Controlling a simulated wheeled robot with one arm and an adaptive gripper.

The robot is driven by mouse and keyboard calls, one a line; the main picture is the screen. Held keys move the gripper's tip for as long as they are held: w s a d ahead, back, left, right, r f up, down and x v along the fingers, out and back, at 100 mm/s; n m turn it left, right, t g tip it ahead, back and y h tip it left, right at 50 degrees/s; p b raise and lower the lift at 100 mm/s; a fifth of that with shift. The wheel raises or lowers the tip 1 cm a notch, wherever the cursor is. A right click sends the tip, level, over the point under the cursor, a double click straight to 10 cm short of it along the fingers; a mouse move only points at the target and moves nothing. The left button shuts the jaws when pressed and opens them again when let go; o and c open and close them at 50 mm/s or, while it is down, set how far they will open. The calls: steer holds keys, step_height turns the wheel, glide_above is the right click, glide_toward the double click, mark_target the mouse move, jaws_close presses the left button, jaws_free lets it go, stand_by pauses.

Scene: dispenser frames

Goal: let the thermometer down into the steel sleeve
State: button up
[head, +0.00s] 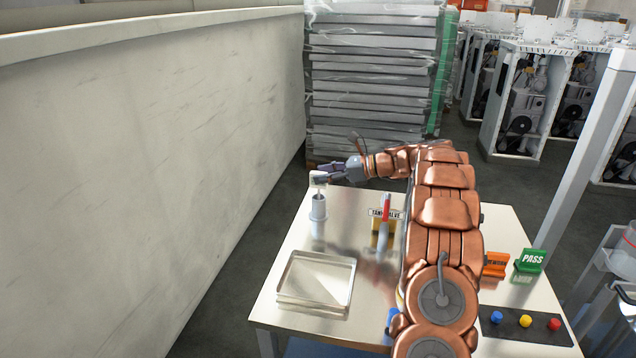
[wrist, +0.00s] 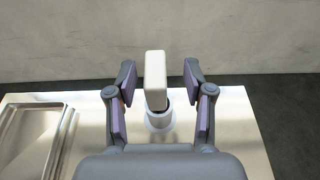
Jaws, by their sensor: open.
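The thermometer has a white block-shaped head (head: 318,180) above a thin stem. It stands upright in the steel sleeve (head: 318,208), a grey cylinder at the table's far left. Its white head (wrist: 155,78) also shows in the wrist view, with the sleeve's rim (wrist: 160,118) below it. My gripper (head: 324,174) is at the height of the head. In the wrist view my gripper (wrist: 160,84) is open, with a finger on each side of the head and a gap on both sides. The lower part of the stem is hidden inside the sleeve.
A shallow metal tray (head: 316,282) lies on the steel table nearer the front. Orange (head: 495,264) and green PASS (head: 531,260) signs and a button panel (head: 526,326) are at the right. A wall (head: 150,150) rises at left.

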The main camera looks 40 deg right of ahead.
mark_target(311, 186)
steer(key=shift+w+a+f, duration=0.1)
steer(key=shift+w+a, duration=0.4)
steer(key=shift+a, duration=0.3)
steer(key=shift+p+x, duration=0.35)
steer(key=shift+x, duration=0.8)
steer(key=shift+c, duration=0.4)
jaws_close()
